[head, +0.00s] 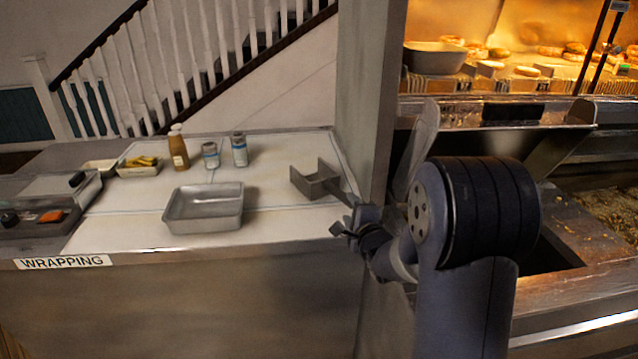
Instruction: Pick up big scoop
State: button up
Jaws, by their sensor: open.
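The big scoop (317,184) is a grey metal, box-shaped scoop near the right end of the white wrapping counter. Its handle points right and toward me, and its end is hidden near my gripper. My gripper (345,228) is open at the counter's front right edge, close to the handle. I see nothing held in it. I cannot tell whether the handle lies between the fingers.
A metal tray (203,221) sits left of the scoop. A brown bottle (178,152), two small containers (239,151) and a food tray (138,171) stand behind. A grey post (366,100) rises right of the scoop. The fryer (580,235) is at right.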

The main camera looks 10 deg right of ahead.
aim_at(346, 199)
jog(key=shift+w, duration=0.6)
jog(key=shift+w+a+f+p, duration=0.1)
jog(key=shift+w+p, duration=0.1)
jog(key=shift+w, duration=0.55)
jog(key=shift+w+d+f+p, duration=0.1)
jog(key=shift+w+p, duration=0.1)
jog(key=shift+w, duration=0.55)
jog(key=shift+w+a+f+p, duration=0.1)
jog(key=shift+w+p, duration=0.1)
jog(key=shift+w, duration=0.55)
jog(key=shift+c, duration=0.2)
grip_shut()
jog(key=shift+r, duration=0.1)
